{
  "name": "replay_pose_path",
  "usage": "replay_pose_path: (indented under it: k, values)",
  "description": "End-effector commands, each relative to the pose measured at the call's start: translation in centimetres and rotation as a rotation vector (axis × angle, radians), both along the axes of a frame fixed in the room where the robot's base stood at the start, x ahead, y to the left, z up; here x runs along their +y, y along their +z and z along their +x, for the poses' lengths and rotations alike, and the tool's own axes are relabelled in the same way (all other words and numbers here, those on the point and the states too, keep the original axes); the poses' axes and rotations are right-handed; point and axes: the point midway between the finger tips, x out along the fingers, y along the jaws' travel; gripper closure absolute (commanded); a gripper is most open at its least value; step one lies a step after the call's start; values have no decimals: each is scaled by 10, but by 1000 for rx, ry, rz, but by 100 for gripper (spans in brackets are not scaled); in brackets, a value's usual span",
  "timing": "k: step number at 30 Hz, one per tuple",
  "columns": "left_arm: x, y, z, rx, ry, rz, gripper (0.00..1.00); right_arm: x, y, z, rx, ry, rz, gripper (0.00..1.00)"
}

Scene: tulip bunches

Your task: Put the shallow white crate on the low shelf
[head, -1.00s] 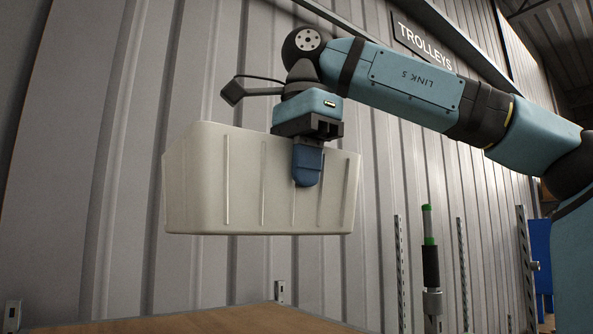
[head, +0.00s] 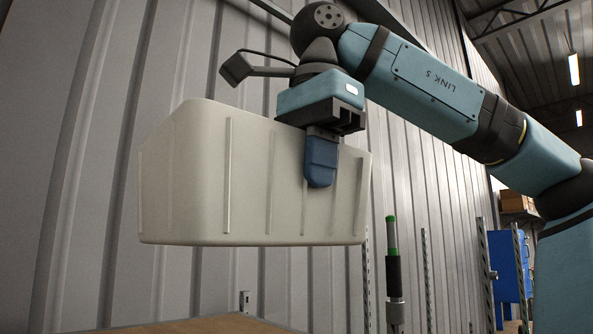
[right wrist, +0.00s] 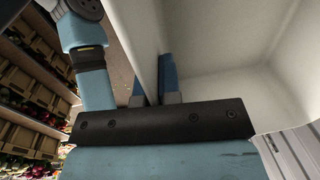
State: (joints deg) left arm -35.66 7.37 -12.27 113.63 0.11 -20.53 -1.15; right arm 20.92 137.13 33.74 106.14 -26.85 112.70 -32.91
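The white crate (head: 255,185) hangs in the air in the middle of the head view, roughly level. My right gripper (head: 321,160) is above its right part, with one blue finger against the outside of the near wall. In the right wrist view, the crate wall (right wrist: 142,40) runs between the two blue fingers of the gripper (right wrist: 152,88), which is shut on it. The part of the crate's inside that shows there is bare. A wooden board (head: 205,325), possibly the low shelf, shows below the crate at the bottom edge. My left gripper is out of view.
Perforated metal uprights (head: 427,280) and a dark post with a green band (head: 393,270) stand right of the crate. A ribbed grey wall (head: 75,120) is behind. A blue panel (head: 507,268) is at far right.

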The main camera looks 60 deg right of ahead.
Motion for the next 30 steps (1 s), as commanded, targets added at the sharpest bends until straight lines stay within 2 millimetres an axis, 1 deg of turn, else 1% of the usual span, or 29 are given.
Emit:
replay_pose_path:
  k: [3, 11, 13, 28, 30]
  values:
    - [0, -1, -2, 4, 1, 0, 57, 1, 0, -4, -1, 0, 1, 100]
    - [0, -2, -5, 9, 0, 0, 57, 1, 0, -4, -1, -1, 1, 100]
    - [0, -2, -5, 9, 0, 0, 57, 2, 1, -8, -3, 0, 1, 100]
    - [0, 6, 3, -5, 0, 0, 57, 20, 1, -63, -3, 1, 1, 100]
    - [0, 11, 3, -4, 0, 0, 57, 22, 3, -71, -3, 1, 0, 100]
